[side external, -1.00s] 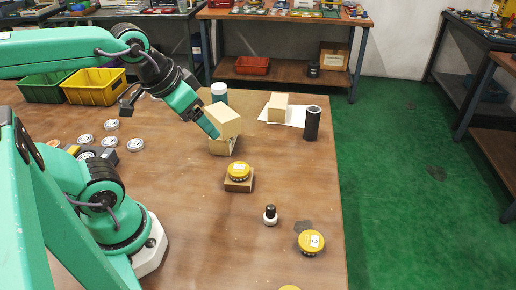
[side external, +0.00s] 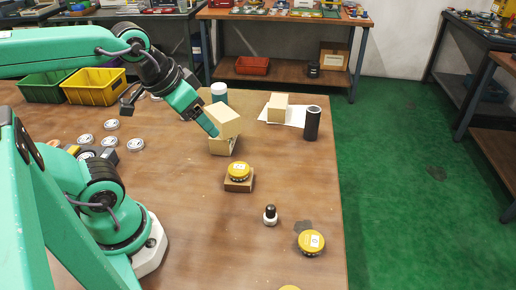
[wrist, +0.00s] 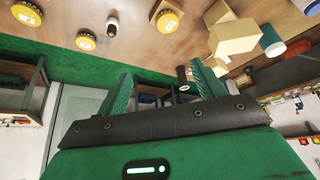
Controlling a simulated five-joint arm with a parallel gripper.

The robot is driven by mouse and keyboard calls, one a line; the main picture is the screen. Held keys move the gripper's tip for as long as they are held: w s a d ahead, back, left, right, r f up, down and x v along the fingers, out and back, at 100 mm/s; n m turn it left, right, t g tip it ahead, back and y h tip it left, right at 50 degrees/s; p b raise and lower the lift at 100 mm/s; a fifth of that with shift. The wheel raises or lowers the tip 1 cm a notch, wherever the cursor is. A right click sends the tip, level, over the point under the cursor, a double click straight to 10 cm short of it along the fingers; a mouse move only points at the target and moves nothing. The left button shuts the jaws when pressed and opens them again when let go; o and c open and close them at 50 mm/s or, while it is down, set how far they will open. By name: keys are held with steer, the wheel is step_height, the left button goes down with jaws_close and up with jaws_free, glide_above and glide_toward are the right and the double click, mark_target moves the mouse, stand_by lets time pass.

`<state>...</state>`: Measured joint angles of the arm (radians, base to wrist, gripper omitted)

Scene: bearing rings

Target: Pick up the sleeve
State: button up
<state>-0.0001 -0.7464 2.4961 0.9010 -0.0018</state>
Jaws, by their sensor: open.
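A black upright cylinder (side external: 312,125) with a paler ring around its top, likely the sleeve, stands near the right edge of the table. In the wrist view the black cylinder (wrist: 182,74) appears small and farther off, between my fingers and nearer the right one. My gripper (side external: 213,131) points down and right above the table, left of the cylinder and apart from it. In the wrist view my gripper (wrist: 165,78) has its two green fingers spread, with nothing held between them.
A tan block (side external: 225,119) sits tilted on another tan block (side external: 222,147), right beside my fingertips in the side view. A white-capped teal jar (side external: 219,93) stands behind. A block (side external: 277,107) rests on white paper. Yellow-capped pieces (side external: 239,171) and a black-and-white stamp (side external: 270,216) stand nearer.

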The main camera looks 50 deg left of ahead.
steer(key=w+r+n+g, duration=0.1)
steer(key=w+r+n, duration=0.35)
steer(key=w, duration=0.75)
steer(key=n+g, duration=0.4)
steer(key=n, duration=0.2)
glide_above(312, 121)
steer(key=w+a, duration=0.1)
steer(key=w, duration=0.1)
steer(key=shift+m, duration=0.25)
steer(key=f, duration=1.7)
steer(key=shift+a, duration=0.2)
steer(key=shift+w+f+g, duration=0.1)
steer(key=shift+f+g, duration=0.2)
steer(key=shift+f, duration=0.1)
steer(key=shift+f, duration=0.15)
steer(key=shift+f, duration=3.75)
